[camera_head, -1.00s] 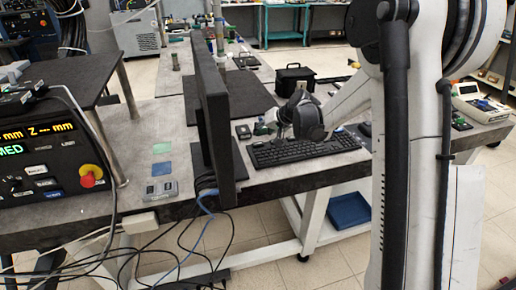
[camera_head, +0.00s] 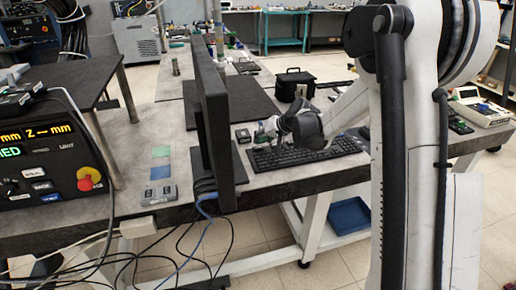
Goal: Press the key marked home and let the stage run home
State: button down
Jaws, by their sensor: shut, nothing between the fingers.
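The control box (camera_head: 45,150) stands at the left edge, partly cut off by the frame. It has a lit display reading "mm Z -- mm" in yellow, green text below it, several small pale keys (camera_head: 41,171) and a red stop knob on a yellow base (camera_head: 86,180). The key labels are too small to read, so I cannot tell which is home. My gripper (camera_head: 264,134) is small and partly hidden by its own wrist. It is shut and empty over the far-left part of the black keyboard (camera_head: 302,155), well right of the control box. The stage is not clearly identifiable.
A black monitor (camera_head: 213,105), seen edge-on, stands between the control box and my gripper. A dark raised shelf (camera_head: 70,85) is behind the box. Cables (camera_head: 190,245) hang below the bench.

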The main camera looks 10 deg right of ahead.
dwell(0.7)
jog(key=shift+f+b, duration=0.45)
